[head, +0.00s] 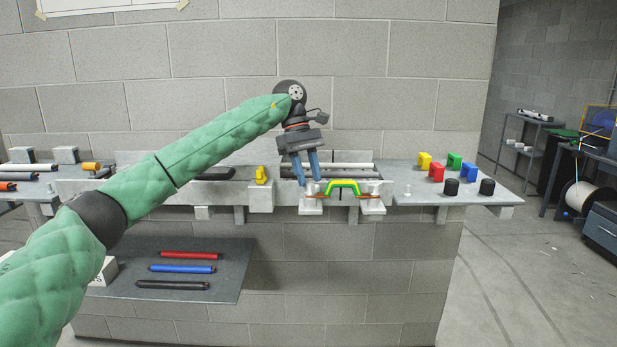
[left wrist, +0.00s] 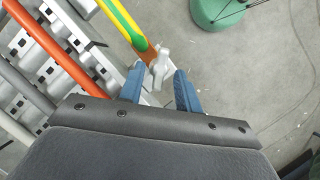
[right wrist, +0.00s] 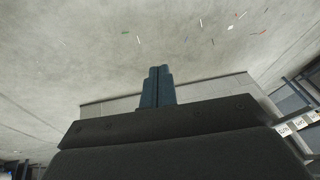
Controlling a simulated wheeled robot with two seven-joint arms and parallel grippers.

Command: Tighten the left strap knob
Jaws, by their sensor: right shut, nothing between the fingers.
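The left strap knob (left wrist: 160,62) is a light grey winged piece at the end of a green and yellow bar (left wrist: 128,25). In the left wrist view it shows between the two blue fingertips of my left gripper (left wrist: 159,82), with a gap on each side. My left gripper (head: 308,183) is open and points down at the left end of the green and yellow bar (head: 343,184) in the head view. I cannot tell how deep the knob sits between the fingers. My right gripper (right wrist: 158,72) is shut and empty, away from the bench.
A grey shelf (head: 410,193) runs along the block wall. Yellow, red, green and blue blocks and black cylinders (head: 487,187) stand at its right. A lower panel (head: 225,255) holds red, blue and black rods.

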